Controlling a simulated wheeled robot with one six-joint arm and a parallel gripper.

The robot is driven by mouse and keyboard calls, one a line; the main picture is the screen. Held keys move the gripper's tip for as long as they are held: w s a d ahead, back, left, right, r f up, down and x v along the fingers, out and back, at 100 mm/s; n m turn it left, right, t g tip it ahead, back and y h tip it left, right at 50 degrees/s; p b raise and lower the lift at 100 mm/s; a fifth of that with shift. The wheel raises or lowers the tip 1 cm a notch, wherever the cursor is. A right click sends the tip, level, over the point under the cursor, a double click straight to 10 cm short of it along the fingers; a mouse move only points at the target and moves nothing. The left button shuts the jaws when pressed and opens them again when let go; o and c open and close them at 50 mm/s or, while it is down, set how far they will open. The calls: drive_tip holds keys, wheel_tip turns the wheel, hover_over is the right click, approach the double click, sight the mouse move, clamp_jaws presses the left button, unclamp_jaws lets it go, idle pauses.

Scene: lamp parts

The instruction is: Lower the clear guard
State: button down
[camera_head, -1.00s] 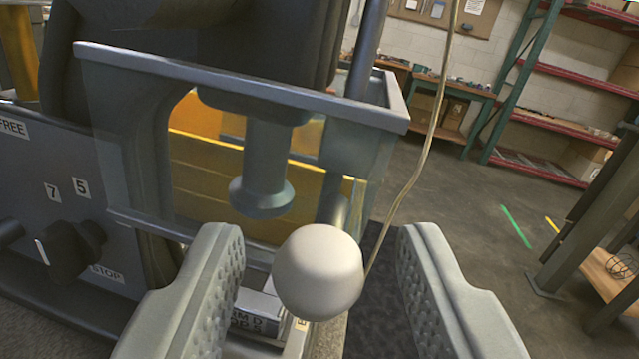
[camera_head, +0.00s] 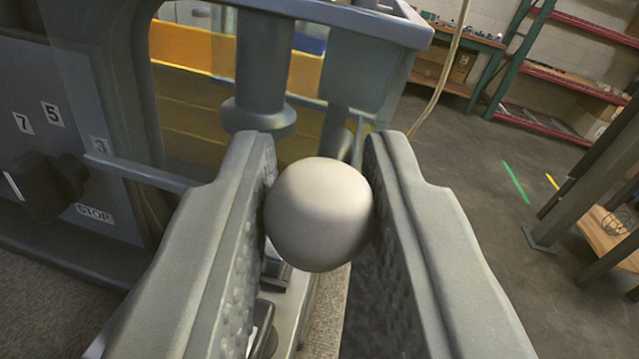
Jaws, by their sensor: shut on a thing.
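The clear guard (camera_head: 395,22) is a see-through box with a blue-grey frame around the machine's front, its top rail running across the top of the view. Behind its panel a grey plunger with a flared foot (camera_head: 258,115) hangs down. A pale round ball knob (camera_head: 318,214) is in the middle of the view, in front of the guard's lower edge. My gripper (camera_head: 320,205) is shut on the ball knob, one padded finger on each side. How the knob joins the guard is hidden behind the ball.
A control panel with a dark dial (camera_head: 48,185) and number labels stands at the left. Yellow bins (camera_head: 195,95) are behind the guard. A pale cable (camera_head: 440,80) hangs to the right. Shelving and open floor (camera_head: 440,170) lie at the right.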

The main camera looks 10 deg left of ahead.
wheel_tip(320, 180, down, 4)
drive_tip(key=shift+r, duration=0.25)
drive_tip(key=c, duration=1.2)
unclamp_jaws()
drive_tip(key=shift+c, duration=0.2)
drive_tip(key=v, duration=1.7)
drive_tip(key=shift+s, duration=0.2)
drive_tip(key=shift+d, duration=0.1)
drive_tip(key=shift+c, duration=0.2)
